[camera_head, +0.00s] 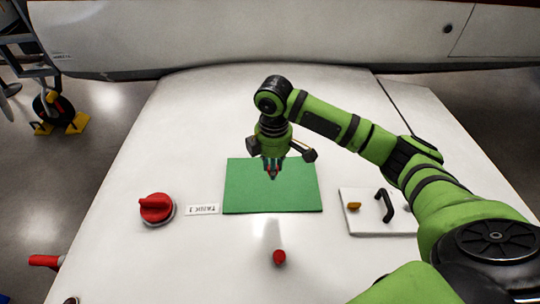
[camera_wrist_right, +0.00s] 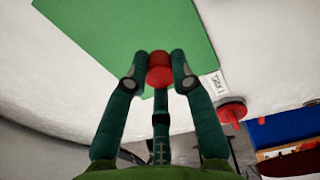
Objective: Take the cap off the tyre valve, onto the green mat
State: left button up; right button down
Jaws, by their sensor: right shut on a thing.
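My right gripper (camera_head: 272,174) points down over the green mat (camera_head: 240,196). Its fingers (camera_wrist_right: 160,84) are shut on a small red cap, and the cap (camera_wrist_right: 160,68) shows between the fingertips in the wrist view. In the head view the fingers largely hide the cap, and its height over the mat is hard to judge. Another small red piece (camera_head: 279,257) stands on the white surface in front of the mat; I cannot tell whether it is part of the tyre valve. My left gripper is not in view.
A red knob (camera_head: 156,207) sits left of the mat beside a "TANK 1" label (camera_head: 202,210). A white panel (camera_head: 372,224) with a black handle (camera_head: 385,205) and a yellow catch (camera_head: 354,207) lies to the right. A wheel with yellow chocks (camera_head: 78,123) stands on the floor far left.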

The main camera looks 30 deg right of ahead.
send_over(272, 193)
notch_tip(272, 193, down, 4)
jog(key=shift+s+f, duration=0.1)
jog(key=shift+f, duration=0.1)
notch_tip(272, 193, down, 4)
jog(key=shift+r+b, duration=0.2)
jog(key=shift+b, duration=0.1)
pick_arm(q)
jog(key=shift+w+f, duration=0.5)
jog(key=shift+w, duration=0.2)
pick_arm(e)
jog(key=shift+f, duration=0.95)
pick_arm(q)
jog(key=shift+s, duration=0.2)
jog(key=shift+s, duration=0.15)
pick_arm(e)
jog(key=c, duration=1)
grip_release()
jog(key=shift+o, duration=0.9)
